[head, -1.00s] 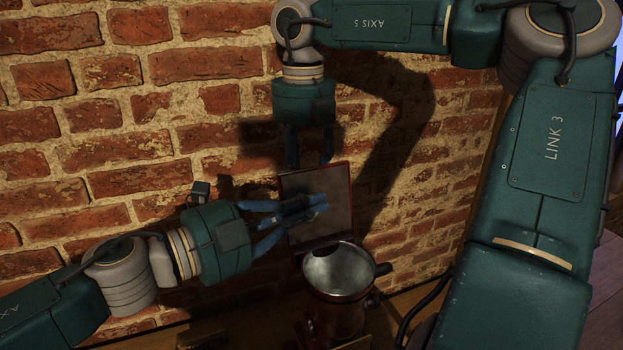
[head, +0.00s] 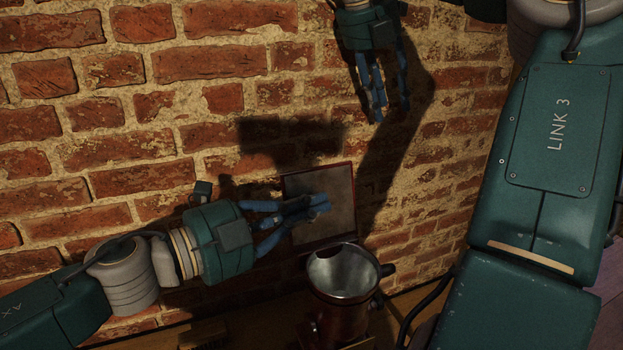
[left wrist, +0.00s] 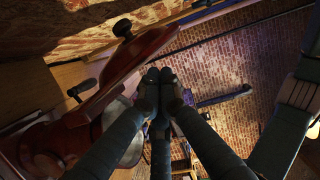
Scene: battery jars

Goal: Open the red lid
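A square red-edged lid (head: 345,190) stands upright behind the rim of a dark red jar (head: 340,318), its grey inner face showing. The jar's round metal mouth (head: 343,268) is uncovered. In the left wrist view, the red lid (left wrist: 140,50) is seen nearly edge-on, with a black knob (left wrist: 122,28) on it. My left gripper (head: 322,203) is in front of the lid's face; its fingertips meet, with nothing visible between them. Whether they touch the lid I cannot tell. My right gripper (head: 392,112) hangs above and right of the lid, fingers apart and empty.
A brick wall (head: 200,100) rises close behind the lid. The jar stands on a brown wooden surface (head: 260,318). A dark brush-like object (head: 205,334) lies at the lower left. My right arm fills the right side.

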